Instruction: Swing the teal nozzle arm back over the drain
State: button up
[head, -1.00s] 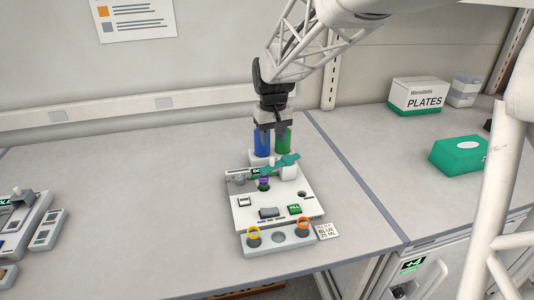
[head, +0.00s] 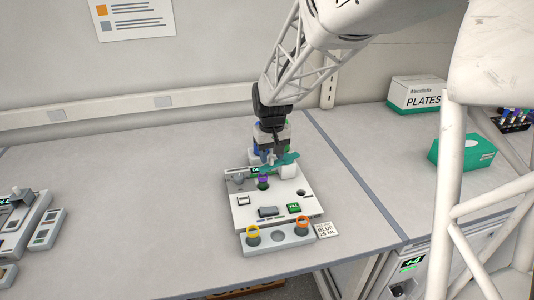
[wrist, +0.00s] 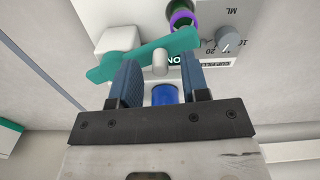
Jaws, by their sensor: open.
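The teal nozzle arm (head: 287,160) lies across the back of the white dispenser (head: 243,215). In the wrist view the teal nozzle arm (wrist: 112,66) has one end near the purple-ringed vial (wrist: 183,20). A pale upright peg (wrist: 160,62) stands at the nozzle arm's middle. My gripper (head: 269,160) is low behind the dispenser's deck. In the wrist view its open fingers (wrist: 160,75) point at the nozzle arm, one each side of the peg, with a gap to it. The purple-ringed vial (head: 263,182) stands in front of the arm. I cannot make out which opening is the drain.
A blue bottle (wrist: 165,95) is behind the dispenser, between my fingers in the wrist view. A rack with a yellow-ringed vial (head: 253,236) and an orange-ringed vial (head: 303,227) is in front.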

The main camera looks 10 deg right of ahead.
jog(key=shift+f, duration=0.6)
grip_shut()
